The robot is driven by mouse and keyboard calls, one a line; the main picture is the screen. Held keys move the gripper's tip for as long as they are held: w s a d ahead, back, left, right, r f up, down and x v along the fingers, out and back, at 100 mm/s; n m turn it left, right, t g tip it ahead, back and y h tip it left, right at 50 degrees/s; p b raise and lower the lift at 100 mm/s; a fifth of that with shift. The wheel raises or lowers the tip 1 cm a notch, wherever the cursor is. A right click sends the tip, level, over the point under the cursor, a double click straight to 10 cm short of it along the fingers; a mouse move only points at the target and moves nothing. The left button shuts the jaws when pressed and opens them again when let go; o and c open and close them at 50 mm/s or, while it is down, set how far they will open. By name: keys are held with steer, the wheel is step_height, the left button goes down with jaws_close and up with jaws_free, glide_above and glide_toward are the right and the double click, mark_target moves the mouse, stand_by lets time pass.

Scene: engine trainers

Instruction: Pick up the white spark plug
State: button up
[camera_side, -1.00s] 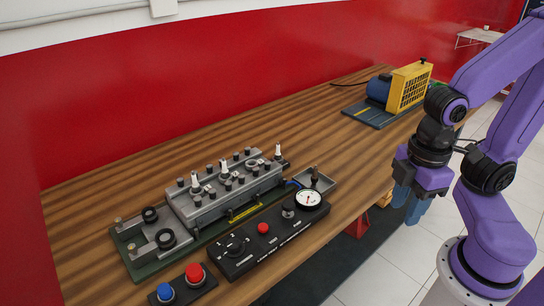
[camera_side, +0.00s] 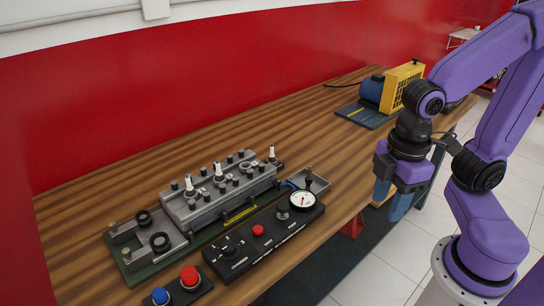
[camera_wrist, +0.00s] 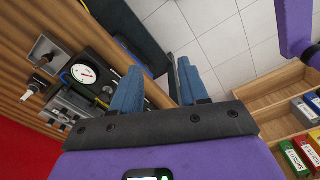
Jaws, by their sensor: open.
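I cannot tell which is meant. In the wrist view, one white-tipped plug (camera_wrist: 29,93) shows at the far left, by the block's end. My gripper (camera_side: 390,200) points down beyond the bench's front edge, well to the right of the plugs. Its two blue fingers (camera_wrist: 157,78) are apart with nothing between them.
A black control panel (camera_side: 262,250) with a gauge (camera_side: 302,200) lies in front of the block. A small metal tray (camera_side: 318,185) sits beside it. A yellow-caged machine (camera_side: 400,85) stands at the back right. A wooden divided box (camera_wrist: 280,105) is right in the wrist view.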

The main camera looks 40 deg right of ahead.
steer(key=w+a+r+n, duration=0.25)
steer(key=w+a, duration=0.25)
steer(key=w, duration=0.7)
steer(key=n, duration=0.5)
glide_above(272, 146)
steer(key=shift+m, duration=0.25)
steer(key=f, duration=1.1)
steer(key=shift+w+d+f, duration=0.15)
steer(key=shift+w+d, duration=0.05)
steer(key=shift+w, duration=0.15)
steer(key=shift+s+a+f, duration=0.1)
steer(key=shift+f, duration=1.3)
steer(key=shift+s+f, duration=0.1)
steer(key=shift+f, duration=1.3)
jaws_close()
